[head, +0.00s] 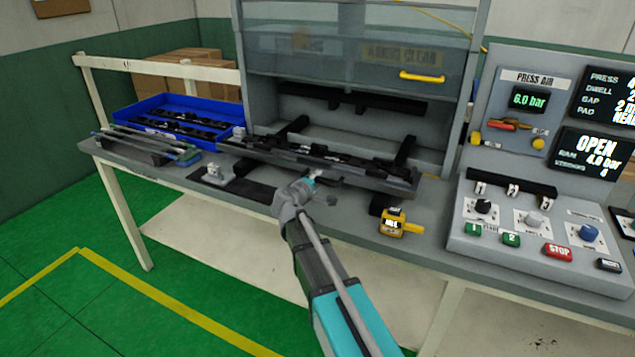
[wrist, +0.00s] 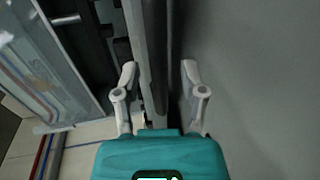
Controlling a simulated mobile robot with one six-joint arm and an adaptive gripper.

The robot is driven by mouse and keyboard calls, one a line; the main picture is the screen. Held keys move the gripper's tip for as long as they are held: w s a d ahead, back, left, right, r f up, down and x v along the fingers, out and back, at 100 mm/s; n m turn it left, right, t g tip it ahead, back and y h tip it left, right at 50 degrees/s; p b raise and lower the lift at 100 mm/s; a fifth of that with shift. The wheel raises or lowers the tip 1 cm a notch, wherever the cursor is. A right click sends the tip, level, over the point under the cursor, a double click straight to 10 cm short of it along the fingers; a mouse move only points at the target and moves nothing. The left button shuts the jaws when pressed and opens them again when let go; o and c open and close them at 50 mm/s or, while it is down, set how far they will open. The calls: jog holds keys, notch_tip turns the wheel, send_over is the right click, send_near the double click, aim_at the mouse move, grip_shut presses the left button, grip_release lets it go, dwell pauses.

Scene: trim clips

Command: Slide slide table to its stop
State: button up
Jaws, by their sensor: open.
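The slide table (head: 383,186) is a long grey tray on dark rails, with black trim clips along it. It sits pulled out in front of the press opening in the head view. My gripper (head: 313,178) is at the middle of its front edge. In the wrist view, the open jaws (wrist: 160,78) lie on either side of the table's grey front edge (wrist: 150,45), with room to spare on the right. I cannot tell whether either finger touches it. My gripper partly hides the front edge in the head view.
The press guard (head: 360,45) with a yellow handle (head: 422,77) is raised above the opening. A yellow tool (head: 393,224) lies right of my gripper on the bench. The control panel (head: 545,245) stands further right. A blue bin (head: 150,110) and a small fixture (head: 215,174) are left.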

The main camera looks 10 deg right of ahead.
jog(key=shift+c, duration=0.2)
grip_shut()
jog(key=shift+d, duration=0.1)
jog(key=shift+w, duration=0.15)
